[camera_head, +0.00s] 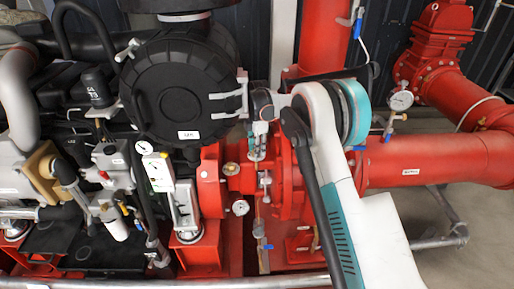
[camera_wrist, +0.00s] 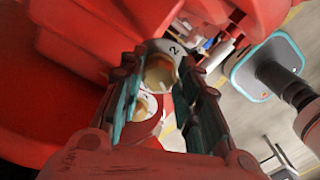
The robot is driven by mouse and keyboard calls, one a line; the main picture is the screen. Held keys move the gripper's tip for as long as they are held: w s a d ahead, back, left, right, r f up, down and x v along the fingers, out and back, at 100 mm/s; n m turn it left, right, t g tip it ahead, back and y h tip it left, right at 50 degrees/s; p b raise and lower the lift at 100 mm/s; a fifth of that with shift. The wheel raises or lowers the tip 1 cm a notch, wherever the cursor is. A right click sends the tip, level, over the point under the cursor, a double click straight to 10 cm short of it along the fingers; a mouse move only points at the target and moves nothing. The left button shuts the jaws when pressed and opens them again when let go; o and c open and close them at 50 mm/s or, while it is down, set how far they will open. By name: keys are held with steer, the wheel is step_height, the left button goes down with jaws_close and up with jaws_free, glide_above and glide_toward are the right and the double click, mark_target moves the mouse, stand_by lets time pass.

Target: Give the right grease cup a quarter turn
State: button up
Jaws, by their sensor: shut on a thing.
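A brass-coloured grease cup (camera_wrist: 160,74), with a white label marked 2 beside it, sits between my fingertips in the wrist view. I take it for the right grease cup. My gripper (camera_wrist: 159,66) is shut on it, a finger on each side. A second round, pale cup (camera_wrist: 144,106) shows lower between the fingers, partly covered by them. In the head view my gripper (camera_head: 257,152) points down at the red pump housing and hides the held cup. Another brass cup (camera_head: 231,168) shows just left of it there.
The large black round housing (camera_head: 184,90) stands close left of my gripper. A gauge (camera_head: 240,207) sits below it. Red pipes (camera_head: 420,163) and another gauge (camera_head: 401,100) are on the right. Open floor (camera_head: 462,210) shows at the lower right.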

steer(key=m, duration=0.6)
steer(key=shift+s, duration=0.1)
steer(key=m, duration=0.5)
steer(key=shift+m, duration=0.4)
stand_by(0.3)
steer(key=o, duration=1.1)
steer(key=shift+c, duration=0.2)
steer(key=shift+r, duration=0.1)
step_height(320, 180, up, 12)
